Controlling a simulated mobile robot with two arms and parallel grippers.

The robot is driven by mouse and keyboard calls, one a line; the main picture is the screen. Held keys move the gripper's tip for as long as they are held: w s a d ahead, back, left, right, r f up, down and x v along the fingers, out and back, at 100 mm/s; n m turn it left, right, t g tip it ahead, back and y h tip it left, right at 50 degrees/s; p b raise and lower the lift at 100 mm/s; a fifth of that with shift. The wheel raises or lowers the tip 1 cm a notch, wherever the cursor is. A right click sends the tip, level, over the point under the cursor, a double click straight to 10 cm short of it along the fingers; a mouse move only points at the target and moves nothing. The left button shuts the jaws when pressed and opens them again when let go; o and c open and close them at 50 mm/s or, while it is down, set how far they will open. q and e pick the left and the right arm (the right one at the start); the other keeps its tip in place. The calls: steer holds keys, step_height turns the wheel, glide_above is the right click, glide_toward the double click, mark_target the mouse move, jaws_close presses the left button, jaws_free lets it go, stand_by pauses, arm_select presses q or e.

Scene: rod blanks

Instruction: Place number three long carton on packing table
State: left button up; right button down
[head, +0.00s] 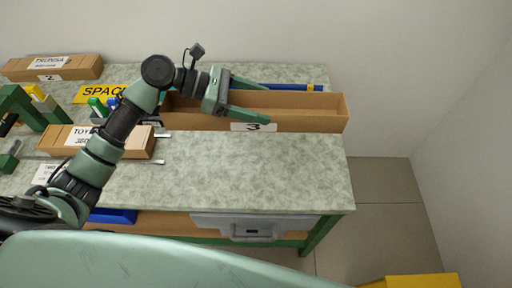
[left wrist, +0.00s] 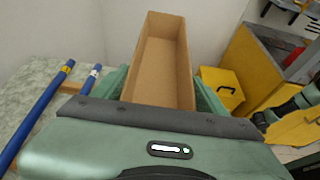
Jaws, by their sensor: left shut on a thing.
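The number three long carton (head: 282,124) is a brown, open-topped, empty box with a white "3" label on its near wall. My left gripper (head: 267,103) is shut on it, with green fingers along its long walls. The left wrist view shows the carton (left wrist: 160,70) pointing away between the fingers. In the head view it lies over the back right of the packing table (head: 250,175), its right end near the table's right edge. I cannot tell whether its base touches the table.
Blue rods (head: 290,87) lie behind the carton, also visible in the left wrist view (left wrist: 42,113). A number two carton (head: 85,68) and another labelled carton (head: 140,146) stand at left. The table's front right is clear. A yellow box (left wrist: 222,85) stands beyond.

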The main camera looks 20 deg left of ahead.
arm_select(q)
steer(key=shift+d+f, duration=0.15)
steer(key=shift+f, duration=8.75)
steer(key=shift+f, duration=0.15)
steer(key=o, duration=1.4)
steer(key=shift+c, duration=0.2)
steer(key=shift+r, duration=0.2)
steer(key=b+v, duration=0.1)
steer(key=v, duration=1.1)
steer(key=shift+b, duration=0.4)
